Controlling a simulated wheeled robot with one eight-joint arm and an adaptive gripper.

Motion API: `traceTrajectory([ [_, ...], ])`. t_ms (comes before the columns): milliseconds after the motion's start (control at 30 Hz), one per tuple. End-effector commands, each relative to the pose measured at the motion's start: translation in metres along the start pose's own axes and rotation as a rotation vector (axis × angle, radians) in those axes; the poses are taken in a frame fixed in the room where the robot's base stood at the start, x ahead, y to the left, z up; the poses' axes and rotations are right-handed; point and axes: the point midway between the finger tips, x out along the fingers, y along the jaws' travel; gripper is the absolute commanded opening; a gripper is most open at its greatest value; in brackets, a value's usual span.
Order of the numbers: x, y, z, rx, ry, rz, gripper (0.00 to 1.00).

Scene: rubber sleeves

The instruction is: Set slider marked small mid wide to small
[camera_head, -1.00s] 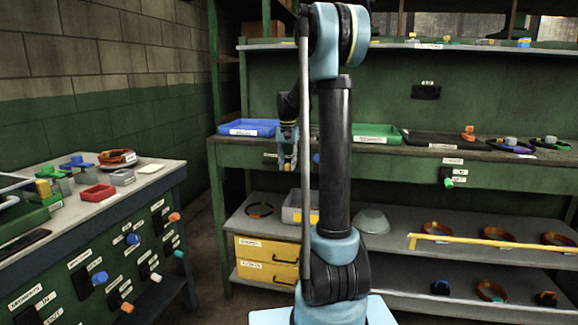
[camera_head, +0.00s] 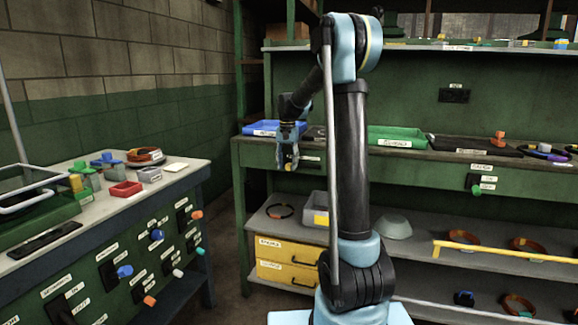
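The front panel of the left bench carries several sliders or knobs with small white labels. They include a blue one (camera_head: 124,271), a second blue one (camera_head: 156,235), an orange one (camera_head: 149,301), an orange-red one (camera_head: 196,214) and a teal one (camera_head: 200,250). The labels are too small to read, so I cannot tell which is marked small mid wide. My gripper (camera_head: 288,166) hangs pointing down in front of the back bench, right of the left bench and apart from these controls. Nothing shows in it; its finger gap is unclear.
The left bench top holds a red tray (camera_head: 125,189), a grey box (camera_head: 149,175) and a green tray (camera_head: 40,216). The back bench has a blue tray (camera_head: 262,128), a green tray (camera_head: 398,133) and a green-handled control (camera_head: 476,190). Yellow drawers (camera_head: 285,262) stand below. Floor shows between the benches.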

Motion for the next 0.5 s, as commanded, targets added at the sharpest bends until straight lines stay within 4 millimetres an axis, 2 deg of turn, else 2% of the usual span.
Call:
traceTrajectory([
  [300,-0.001,0.003,0.0,0.003,0.0,0.003,0.42],
  [500,-0.021,0.003,0.0,0.003,0.0,0.004,0.42],
])
